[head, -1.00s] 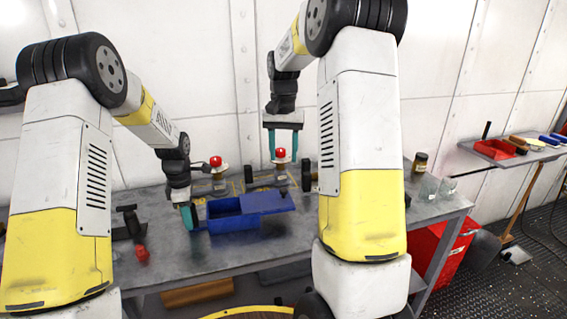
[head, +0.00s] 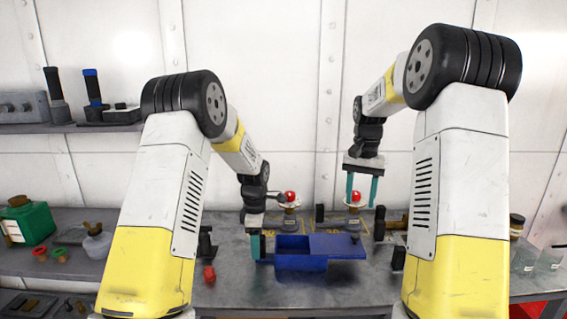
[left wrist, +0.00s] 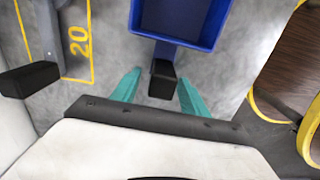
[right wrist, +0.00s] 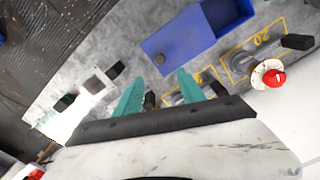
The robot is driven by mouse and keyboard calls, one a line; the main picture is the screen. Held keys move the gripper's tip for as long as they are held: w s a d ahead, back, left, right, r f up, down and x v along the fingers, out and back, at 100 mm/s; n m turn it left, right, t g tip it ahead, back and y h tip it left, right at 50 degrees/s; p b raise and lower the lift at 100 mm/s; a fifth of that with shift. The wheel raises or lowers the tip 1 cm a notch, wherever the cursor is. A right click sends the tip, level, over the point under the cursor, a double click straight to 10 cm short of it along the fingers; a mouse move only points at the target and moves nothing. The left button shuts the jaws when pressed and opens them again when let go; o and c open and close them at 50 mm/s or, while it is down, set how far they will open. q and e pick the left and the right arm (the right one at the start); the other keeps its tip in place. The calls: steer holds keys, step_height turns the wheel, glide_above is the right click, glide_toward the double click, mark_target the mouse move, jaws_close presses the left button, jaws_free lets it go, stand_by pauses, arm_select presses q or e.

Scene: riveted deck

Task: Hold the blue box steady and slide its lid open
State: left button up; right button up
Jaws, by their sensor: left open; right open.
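The blue box (head: 290,265) stands on the grey bench with its left part uncovered. Its blue lid (head: 338,246) sits shifted to the right and overhangs the box's right end. In the right wrist view the lid (right wrist: 185,45) shows a dark round knob near one end. My left gripper (head: 257,246) is open at the box's left end. In the left wrist view its teal fingers (left wrist: 160,92) stand either side of a black block at the box's end, with gaps visible. My right gripper (head: 362,190) is open and empty, raised above and behind the lid.
Two red-topped fixtures (head: 290,198) (head: 355,198) stand behind the box. A small red object (head: 209,274) lies left of it. A green container (head: 28,222) stands far left. Glass jars (head: 535,259) stand at the right. Bare bench shows in front of the box.

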arm_select(q)
step_height(320, 180, up, 10)
steer(key=shift+r, duration=0.15)
steer(key=s+a+r+m+t+h, duration=0.2)
steer(key=s+a+r+m+t, duration=0.15)
steer(key=s+r+m, duration=0.7)
arm_select(e)
steer(key=s+a+r+n+t+y, duration=0.1)
steer(key=s+a+r+n+t, duration=0.2)
steer(key=s+r, duration=0.75)
arm_select(q)
steer(key=s+a+r+m+t, duration=0.1)
steer(key=s+m, duration=0.3)
steer(key=s, duration=0.5)
steer(key=s+a+r+m+t, duration=0.1)
steer(key=s+a+r+m, duration=0.1)
steer(key=s, duration=0.7)
steer(key=shift+r+m+t, duration=0.35)
steer(key=shift+r+m, duration=0.4)
steer(key=shift+m, duration=0.1)
arm_select(e)
steer(key=s+a+f+n+t, duration=0.1)
steer(key=s+a, duration=0.1)
steer(key=s, duration=0.6)
steer(key=s+a+f+n+t+y, duration=0.1)
steer(key=s+a+t, duration=0.1)
steer(key=s, duration=0.7)
steer(key=shift+a+f+n, duration=0.3)
steer(key=shift+a, duration=0.3)
